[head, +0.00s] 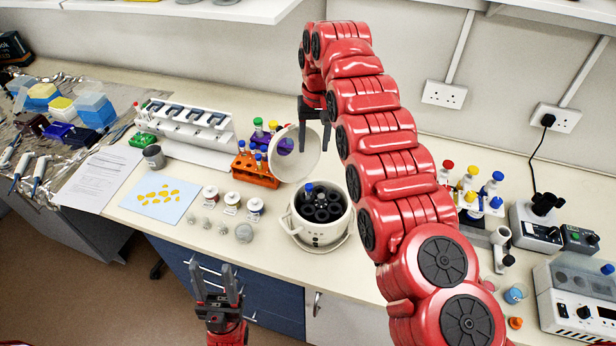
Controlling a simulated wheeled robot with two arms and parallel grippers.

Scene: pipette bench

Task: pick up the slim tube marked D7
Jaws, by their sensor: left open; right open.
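Capped slim tubes stand in the orange rack (256,177); no D7 marking is readable. One blue-capped tube (309,188) sits in the dark rotor of the small white centrifuge (305,234), whose round lid (296,160) is raised. More tubes with red, yellow and blue caps (470,180) stand in a white rack at the right, partly hidden by my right arm. My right gripper (314,136) is open, fingers pointing down, in front of the raised lid and right of the orange rack. My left gripper (213,270) is open and empty, low in front of the bench edge.
Small jars (232,201) and metal weights stand left of the centrifuge, beside a blue sheet (155,215) with yellow pieces. Bench instruments (535,228) fill the right. Foil with tip boxes covers the far left.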

